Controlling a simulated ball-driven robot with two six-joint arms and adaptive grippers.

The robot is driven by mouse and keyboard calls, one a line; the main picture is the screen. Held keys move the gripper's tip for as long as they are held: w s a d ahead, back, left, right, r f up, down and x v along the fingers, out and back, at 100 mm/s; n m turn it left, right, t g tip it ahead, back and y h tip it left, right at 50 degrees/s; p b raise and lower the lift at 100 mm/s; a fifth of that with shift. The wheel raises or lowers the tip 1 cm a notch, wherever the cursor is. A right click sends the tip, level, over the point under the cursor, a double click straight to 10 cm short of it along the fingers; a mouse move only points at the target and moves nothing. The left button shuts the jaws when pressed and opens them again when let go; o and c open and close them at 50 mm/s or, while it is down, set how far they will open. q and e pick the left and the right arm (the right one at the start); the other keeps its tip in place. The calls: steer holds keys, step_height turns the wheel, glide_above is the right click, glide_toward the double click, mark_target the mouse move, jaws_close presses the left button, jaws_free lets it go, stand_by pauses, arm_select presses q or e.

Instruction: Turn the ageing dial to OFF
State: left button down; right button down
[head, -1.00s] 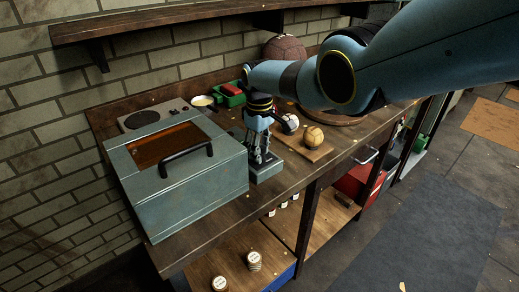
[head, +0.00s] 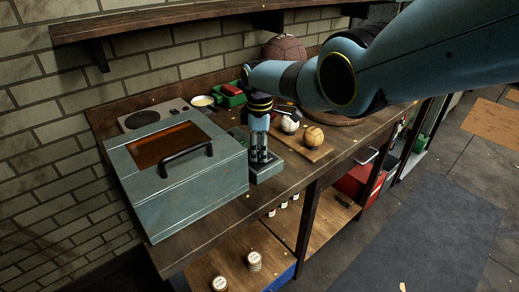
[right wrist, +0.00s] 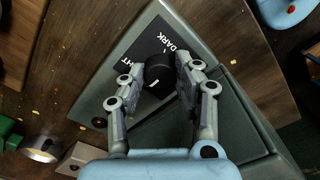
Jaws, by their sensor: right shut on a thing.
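The ageing dial (right wrist: 158,77) is a black round knob with a white mark, on a dark label plate in the right wrist view. "DARK" reads beside it, and letters ending in "HT" show at the plate's left. The white mark lies on the knob's lower side in that view. No OFF label is readable; a finger covers part of the plate. My right gripper (right wrist: 161,80) is shut on the dial, a finger on each side. In the head view my right gripper (head: 260,157) points down onto the grey control block (head: 268,170), hiding the dial. My left gripper is not in view.
The blue-grey box (head: 200,200) with an amber window and black handle (head: 187,155) stands close left of the gripper. A board (head: 318,148) with two balls lies to the right. A green tray (head: 231,98) sits behind.

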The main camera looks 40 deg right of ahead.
mark_target(259, 152)
stand_by(0.3)
steer(key=c, duration=0.9)
jaws_free()
steer(key=shift+c, duration=0.2)
step_height(259, 152, up, 12)
